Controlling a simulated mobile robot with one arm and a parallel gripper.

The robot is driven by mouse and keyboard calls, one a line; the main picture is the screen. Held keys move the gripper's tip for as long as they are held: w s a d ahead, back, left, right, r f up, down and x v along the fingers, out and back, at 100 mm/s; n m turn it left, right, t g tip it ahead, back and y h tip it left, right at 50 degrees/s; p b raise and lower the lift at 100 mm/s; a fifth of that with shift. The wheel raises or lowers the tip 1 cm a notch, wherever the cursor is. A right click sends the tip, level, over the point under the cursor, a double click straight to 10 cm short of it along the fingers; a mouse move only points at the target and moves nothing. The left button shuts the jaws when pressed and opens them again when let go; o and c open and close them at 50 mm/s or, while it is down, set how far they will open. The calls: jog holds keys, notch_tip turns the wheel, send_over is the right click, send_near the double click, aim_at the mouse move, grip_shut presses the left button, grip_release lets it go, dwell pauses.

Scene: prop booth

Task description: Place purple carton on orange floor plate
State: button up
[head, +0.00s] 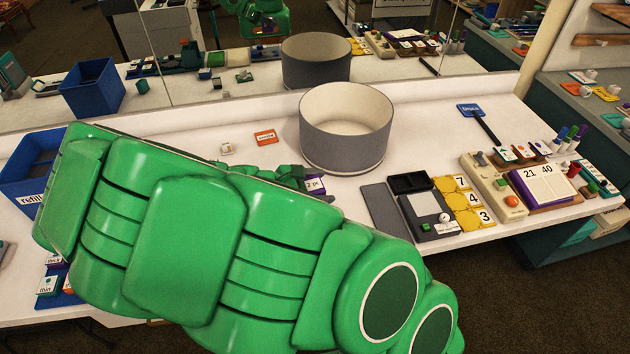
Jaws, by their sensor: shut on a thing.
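A small purple carton (316,185) with a white label shows just beyond my green forearm, partly hidden. My gripper (300,178) is at the carton and shut on it; the arm hides most of the fingers. A small orange piece (265,137) with a white label lies on the white table behind and left of the gripper, apart from it. It is the only plate-like orange thing near the gripper; I cannot tell whether it is the floor plate.
A large grey round tub (346,128) stands just behind the gripper. A small whitish block (227,148) lies left of the orange piece. A blue bin (30,172) is at the left. Panels and yellow number cards (462,203) fill the right. A mirror runs along the back.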

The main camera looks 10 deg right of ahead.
jog(key=shift+w+a+f, duration=0.1)
jog(key=shift+w+a, duration=0.05)
jog(key=shift+a, duration=0.15)
jog(key=w+a+n+t, duration=0.1)
jog(key=w+a, duration=0.2)
jog(key=w, duration=0.4)
jog(key=w+a+n+t+y, duration=0.1)
jog(key=w+a, duration=0.1)
jog(key=w, duration=0.5)
jog(key=w+a+n+t, duration=0.1)
jog(key=w+a, duration=0.2)
jog(key=w, duration=0.4)
send_over(271, 135)
jog(key=s, duration=0.5)
jog(key=shift+s+d+f+g, duration=0.1)
jog(key=shift+d+f+g, duration=0.05)
jog(key=shift+f, duration=0.45)
jog(key=shift+s+d+f+g, duration=0.1)
jog(key=shift+f+g, duration=0.05)
jog(key=shift+f, duration=0.45)
jog(key=shift+w+a+f, duration=0.15)
jog(key=shift+w+f, duration=1.15)
jog(key=shift+f, duration=0.1)
jog(key=shift+w+a+f, duration=0.15)
jog(key=shift+w+f, duration=1.1)
jog(key=shift+f, duration=0.15)
jog(key=shift+f, duration=0.1)
jog(key=shift+w+f, duration=0.15)
jog(key=shift+f, duration=1.55)
